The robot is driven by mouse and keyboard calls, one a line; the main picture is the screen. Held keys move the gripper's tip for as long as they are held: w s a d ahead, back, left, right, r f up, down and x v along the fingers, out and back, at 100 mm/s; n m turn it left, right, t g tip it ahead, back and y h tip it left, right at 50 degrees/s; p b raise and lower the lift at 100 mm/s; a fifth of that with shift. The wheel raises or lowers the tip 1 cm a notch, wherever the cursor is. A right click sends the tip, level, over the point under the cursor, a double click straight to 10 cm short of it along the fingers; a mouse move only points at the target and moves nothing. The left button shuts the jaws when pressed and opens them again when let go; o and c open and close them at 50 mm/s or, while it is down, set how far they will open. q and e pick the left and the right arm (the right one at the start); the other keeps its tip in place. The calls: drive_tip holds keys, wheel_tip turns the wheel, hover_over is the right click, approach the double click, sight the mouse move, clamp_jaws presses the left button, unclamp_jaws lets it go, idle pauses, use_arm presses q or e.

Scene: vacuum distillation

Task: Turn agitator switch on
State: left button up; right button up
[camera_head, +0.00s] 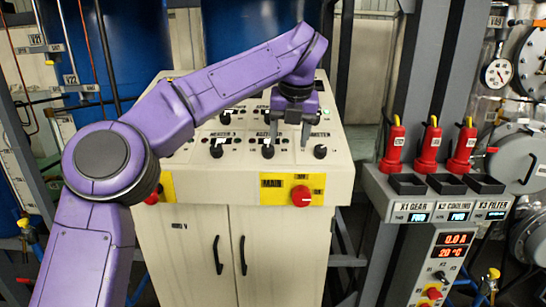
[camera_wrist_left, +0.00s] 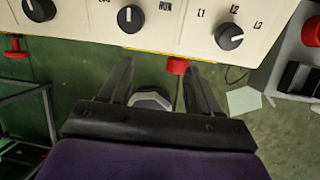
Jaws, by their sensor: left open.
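The control cabinet (camera_head: 180,190) has a sloped cream panel with a row of black rotary knobs. The middle knob (camera_head: 268,151) of the front row has a white pointer; its label is partly hidden, seems to start with "A", and I take it for the agitator switch. In the left wrist view the middle knob (camera_wrist_left: 131,18) has "RUN" at its upper right. My left gripper (camera_head: 291,138) hangs over the panel between the middle and right knobs. In the left wrist view the gripper (camera_wrist_left: 160,72) is open and empty, its fingertips short of the knobs. My right gripper is out of view.
The left knob (camera_head: 216,151) and right knob (camera_head: 320,151) flank the middle one closely. A red main switch (camera_head: 301,195) sticks out from the front face below. At right stand red plugs (camera_head: 432,145) above black sockets, beside a grey post (camera_head: 412,90).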

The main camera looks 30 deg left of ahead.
sight(268, 148)
use_arm(q)
drive_tip(key=s+a+r+n+t, duration=0.1)
drive_tip(key=s+a+r+n, duration=0.1)
drive_tip(key=a+r+n, duration=0.3)
drive_tip(key=w+f, duration=0.1)
drive_tip(key=f, duration=0.2)
drive_tip(key=w+a+f+m+b, duration=0.1)
drive_tip(key=f, duration=0.2)
drive_tip(key=w+a+f+m, duration=0.1)
drive_tip(key=w+f, duration=0.1)
drive_tip(key=f, duration=0.1)
drive_tip(key=shift+a+f+h+b, duration=0.2)
drive_tip(key=shift+f+h+b, duration=0.05)
drive_tip(key=shift+h+b, duration=0.15)
drive_tip(key=shift+f, duration=0.1)
drive_tip(key=shift+d, duration=0.1)
drive_tip(key=c, duration=1)
